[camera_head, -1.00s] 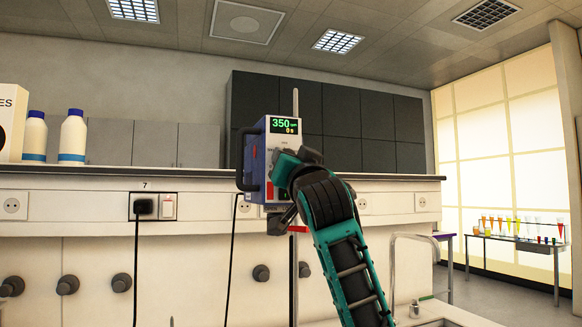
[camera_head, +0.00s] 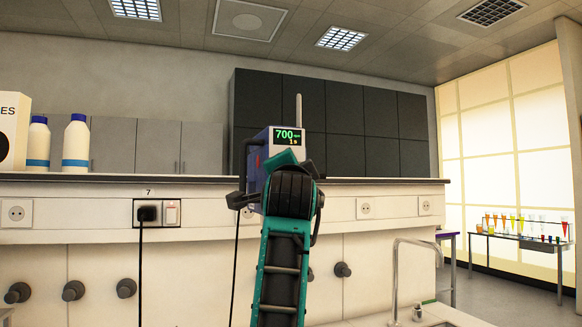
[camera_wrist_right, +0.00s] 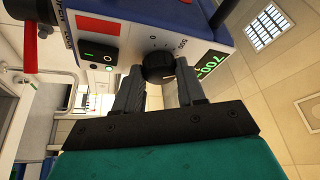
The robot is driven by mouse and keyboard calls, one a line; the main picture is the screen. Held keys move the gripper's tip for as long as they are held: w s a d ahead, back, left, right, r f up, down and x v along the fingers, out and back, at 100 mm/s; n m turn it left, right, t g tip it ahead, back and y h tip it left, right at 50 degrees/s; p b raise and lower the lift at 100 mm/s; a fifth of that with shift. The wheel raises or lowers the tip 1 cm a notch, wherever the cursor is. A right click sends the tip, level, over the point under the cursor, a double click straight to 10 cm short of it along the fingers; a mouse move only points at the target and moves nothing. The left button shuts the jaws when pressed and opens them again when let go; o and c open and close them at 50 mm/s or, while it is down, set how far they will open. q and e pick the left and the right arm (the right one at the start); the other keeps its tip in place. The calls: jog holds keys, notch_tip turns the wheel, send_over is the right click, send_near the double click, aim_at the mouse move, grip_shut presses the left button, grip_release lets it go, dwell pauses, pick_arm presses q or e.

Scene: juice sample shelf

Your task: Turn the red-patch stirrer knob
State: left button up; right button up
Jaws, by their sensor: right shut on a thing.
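The stirrer (camera_head: 257,155) is a blue and white box on a rod above the bench. Its green display (camera_head: 287,136) reads 700. In the right wrist view, the black knob (camera_wrist_right: 158,66) sits on the white front, with a red patch (camera_wrist_right: 97,25) and a lit green switch (camera_wrist_right: 99,54) beside it. My right gripper (camera_wrist_right: 159,76) is shut on the knob, one finger on each side. In the head view my right arm hides the knob, the red patch and most of the stirrer's front. My left gripper is not in view.
Two white bottles with blue bands (camera_head: 75,143) stand on the shelf (camera_head: 200,179) at the left. A tap (camera_head: 396,265) rises at the lower right. A red-handled part (camera_wrist_right: 30,42) is beside the stirrer in the wrist view. A table with coloured samples (camera_head: 515,240) stands far right.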

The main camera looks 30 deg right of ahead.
jog(key=shift+m, duration=0.4)
jog(key=o, duration=1.1)
jog(key=shift+c, duration=0.2)
jog(key=b+v, duration=0.2)
jog(key=v, duration=1.1)
